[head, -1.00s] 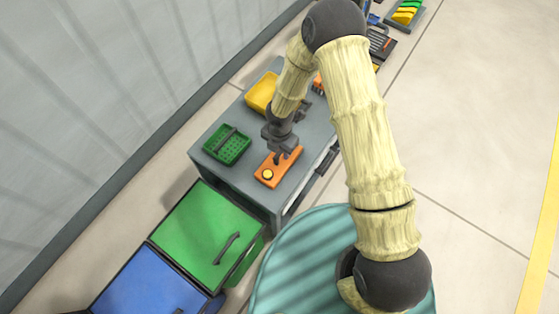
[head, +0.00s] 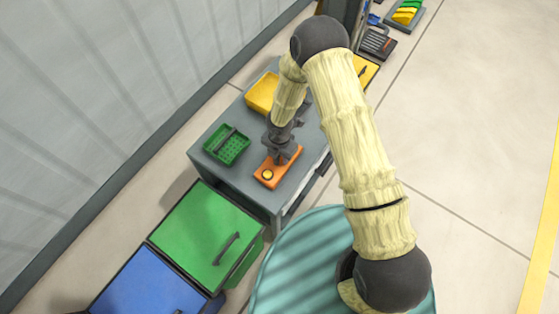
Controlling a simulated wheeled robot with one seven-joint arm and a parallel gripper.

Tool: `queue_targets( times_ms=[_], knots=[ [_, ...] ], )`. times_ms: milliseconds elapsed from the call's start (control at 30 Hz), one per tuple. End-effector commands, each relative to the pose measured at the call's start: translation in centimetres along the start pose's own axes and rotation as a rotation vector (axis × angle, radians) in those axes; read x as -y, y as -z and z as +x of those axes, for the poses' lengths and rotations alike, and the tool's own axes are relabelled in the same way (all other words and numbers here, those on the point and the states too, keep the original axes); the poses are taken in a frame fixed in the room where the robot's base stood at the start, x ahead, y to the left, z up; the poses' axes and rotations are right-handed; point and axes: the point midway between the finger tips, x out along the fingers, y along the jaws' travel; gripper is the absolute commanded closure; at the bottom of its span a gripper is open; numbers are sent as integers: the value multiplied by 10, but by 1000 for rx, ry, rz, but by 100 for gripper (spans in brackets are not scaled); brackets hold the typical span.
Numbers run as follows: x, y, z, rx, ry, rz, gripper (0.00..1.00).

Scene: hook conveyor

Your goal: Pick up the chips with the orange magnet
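An orange block (head: 264,179) with a round yellow knob (head: 267,174) lies near the front right of the grey worktable. It may be the magnet or its stand; I cannot tell. My gripper (head: 281,157) points down over the far part of this block and hides some of it. I cannot tell whether it touches the block or whether the fingers are open or shut. A green basket with a handle (head: 227,145) stands to the left, and a yellow tray (head: 262,92) stands behind, partly covered by my arm. No chips can be made out.
The grey worktable (head: 240,184) stands along the wall. A green lidded bin (head: 207,235) and a blue bin (head: 148,285) stand in front of it. Racks with coloured items (head: 405,14) lie far back. The floor on the right is clear.

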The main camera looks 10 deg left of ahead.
Motion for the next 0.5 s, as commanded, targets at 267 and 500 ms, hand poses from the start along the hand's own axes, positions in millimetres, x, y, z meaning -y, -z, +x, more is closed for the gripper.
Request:
queue_targets(
  times_ms=[267,500],
  knots=[
    [0,0,0,0,0,0,100],
    [0,0,0,0,1,0,100]
  ],
)
